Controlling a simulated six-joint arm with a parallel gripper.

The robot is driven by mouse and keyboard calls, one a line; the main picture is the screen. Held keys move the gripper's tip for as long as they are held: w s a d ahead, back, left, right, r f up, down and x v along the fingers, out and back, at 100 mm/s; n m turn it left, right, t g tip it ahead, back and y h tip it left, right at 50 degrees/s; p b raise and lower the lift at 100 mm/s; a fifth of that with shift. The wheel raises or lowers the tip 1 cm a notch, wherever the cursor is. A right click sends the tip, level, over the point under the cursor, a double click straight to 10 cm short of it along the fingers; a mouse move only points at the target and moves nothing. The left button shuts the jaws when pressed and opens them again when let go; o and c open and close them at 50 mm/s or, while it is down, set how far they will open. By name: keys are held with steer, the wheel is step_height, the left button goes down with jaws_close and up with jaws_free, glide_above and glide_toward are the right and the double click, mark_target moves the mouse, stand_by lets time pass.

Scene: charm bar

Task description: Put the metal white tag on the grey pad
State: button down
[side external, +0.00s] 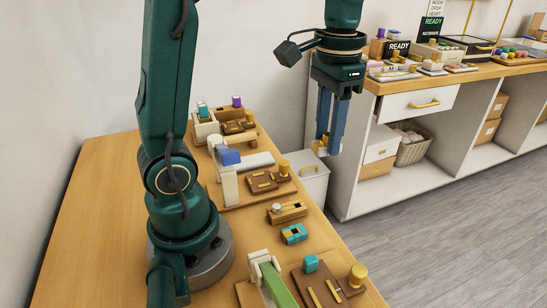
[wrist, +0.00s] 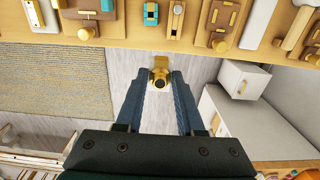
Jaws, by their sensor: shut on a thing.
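My gripper (side external: 326,147) hangs high at the right, beyond the wooden table's edge and above the floor. Its blue fingers are shut on a small gold-and-pale piece (side external: 321,151). In the wrist view this piece (wrist: 160,80) shows a gold plate and a dark-topped round knob between the fingertips (wrist: 160,82). I cannot tell whether a white metal tag is part of it, and I see no clear tag elsewhere.
The table holds a white stand (side external: 228,185), a brown board with gold bars (side external: 268,181), a wooden block with a round knob (side external: 288,213), a teal block (side external: 294,234) and a green-handled clamp (side external: 275,285). The table's left side is clear.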

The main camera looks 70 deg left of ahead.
stand_by(0.3)
steer(key=shift+w+a+f+m, duration=0.2)
steer(key=shift+w+m, duration=0.3)
steer(key=shift+m, duration=0.6)
steer(key=a+f+m, duration=0.1)
steer(key=a+f, duration=0.1)
steer(key=a, duration=0.4)
steer(key=n, duration=0.3)
glide_above(249, 160)
step_height(249, 160, down, 5)
steer(key=shift+f, duration=2.5)
steer(key=shift+f, duration=1.45)
